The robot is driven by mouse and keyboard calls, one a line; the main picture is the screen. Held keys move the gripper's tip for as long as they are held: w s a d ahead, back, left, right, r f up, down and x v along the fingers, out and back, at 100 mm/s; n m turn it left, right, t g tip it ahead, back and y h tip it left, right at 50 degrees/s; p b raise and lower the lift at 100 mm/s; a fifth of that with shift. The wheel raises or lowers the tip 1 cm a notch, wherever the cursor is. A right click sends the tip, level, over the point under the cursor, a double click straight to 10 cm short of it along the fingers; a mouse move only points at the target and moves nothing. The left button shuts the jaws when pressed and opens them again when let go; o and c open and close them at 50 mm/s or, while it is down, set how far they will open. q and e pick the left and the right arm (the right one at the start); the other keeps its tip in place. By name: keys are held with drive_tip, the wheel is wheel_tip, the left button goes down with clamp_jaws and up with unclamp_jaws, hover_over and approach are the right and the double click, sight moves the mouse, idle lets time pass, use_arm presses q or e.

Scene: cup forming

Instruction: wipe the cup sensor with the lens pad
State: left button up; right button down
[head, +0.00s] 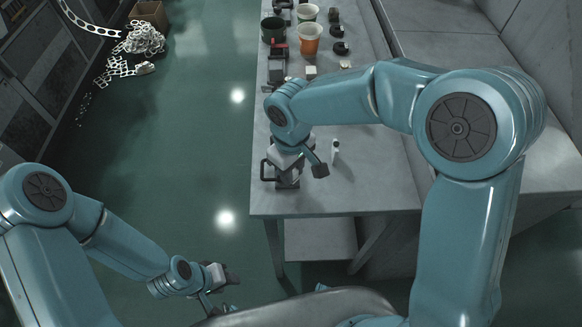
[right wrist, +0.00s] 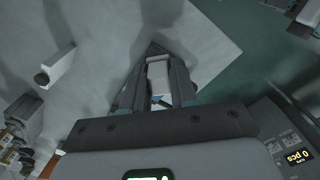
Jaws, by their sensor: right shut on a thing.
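My right gripper (head: 288,180) is low over the near left part of the grey table, partly hidden by its own wrist. In the right wrist view its two dark fingers (right wrist: 156,85) are shut on a small pale block, which looks like the lens pad (right wrist: 157,72). I cannot make out the cup sensor for certain. A dark bracket-like part (head: 265,170) shows close to the gripper's left side, and I cannot tell what it belongs to. My left gripper (head: 222,280) hangs over the floor, off the table; its finger opening is unclear.
A small white bottle (head: 335,150) stands right of my right gripper. A device with a lit display (right wrist: 298,157) is at lower right in the wrist view. The table's near corner is bare.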

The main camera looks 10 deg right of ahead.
drive_tip(key=shift+w+r, duration=0.25)
drive_tip(key=shift+r, duration=0.7)
drive_tip(key=shift+r+p, duration=0.6)
drive_tip(key=shift+r, duration=0.05)
wheel_tip(320, 180, up, 2)
drive_tip(key=shift+w+r+p, duration=0.1)
drive_tip(key=shift+r+p, duration=0.1)
drive_tip(key=shift+p, duration=0.8)
wheel_tip(320, 180, up, 2)
drive_tip(key=shift+r+p, duration=0.1)
drive_tip(key=shift+p, duration=0.65)
